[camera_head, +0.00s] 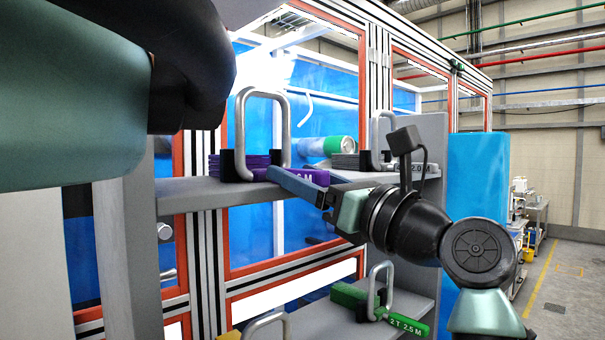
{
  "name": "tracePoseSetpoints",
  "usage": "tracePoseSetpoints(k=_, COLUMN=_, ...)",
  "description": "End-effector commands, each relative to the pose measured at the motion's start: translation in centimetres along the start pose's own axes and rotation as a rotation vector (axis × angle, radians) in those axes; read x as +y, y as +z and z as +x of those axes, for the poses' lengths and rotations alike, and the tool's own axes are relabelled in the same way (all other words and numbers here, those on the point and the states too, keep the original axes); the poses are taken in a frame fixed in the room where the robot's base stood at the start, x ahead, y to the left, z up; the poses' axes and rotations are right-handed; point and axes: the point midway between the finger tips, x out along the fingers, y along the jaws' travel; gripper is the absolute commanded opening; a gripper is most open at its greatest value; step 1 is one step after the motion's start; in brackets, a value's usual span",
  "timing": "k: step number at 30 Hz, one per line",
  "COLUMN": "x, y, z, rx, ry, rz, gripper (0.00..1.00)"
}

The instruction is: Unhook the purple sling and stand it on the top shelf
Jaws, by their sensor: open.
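The purple sling (225,168) stands on the top shelf (190,189), its grey metal loop (240,125) upright in black sockets. Its purple label end (313,175) reaches to the right behind my gripper. My gripper (296,181) is open at the shelf's front edge, pointing left towards the sling's base. One blue-grey finger shows clearly and overlaps the sling's right part in the picture. The loop is clear of the fingers. I cannot tell whether a finger touches the sling. No hook is seen on the loop.
A grey sling (402,167) with its own loop stands to the right on the top shelf, behind my wrist. A green sling (400,322) lies on the lower shelf. A green-and-silver cylinder (325,146) shows behind the top shelf. A grey upright panel (434,135) closes the shelf's right end.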

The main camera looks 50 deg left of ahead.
Motion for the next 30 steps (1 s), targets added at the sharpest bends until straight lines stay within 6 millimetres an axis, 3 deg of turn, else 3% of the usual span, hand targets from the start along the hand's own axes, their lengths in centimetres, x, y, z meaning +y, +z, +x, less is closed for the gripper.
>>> tracePoseSetpoints(k=5, x=-0.1, y=-0.1, z=-1.9, rx=-0.005, ry=-0.003, rz=-0.003, gripper=0.65)
tracePoseSetpoints(k=18, x=0.0, y=-0.1, z=-10.9, rx=-0.006, ry=-0.003, rz=-0.004, gripper=0.65)
tracePoseSetpoints(k=24, x=0.0, y=0.1, z=-12.7, rx=-0.006, ry=-0.001, rz=-0.003, gripper=0.65)
tracePoseSetpoints(k=30, x=0.1, y=0.2, z=-13.0, rx=-0.006, ry=0.0, rz=-0.003, gripper=0.65)
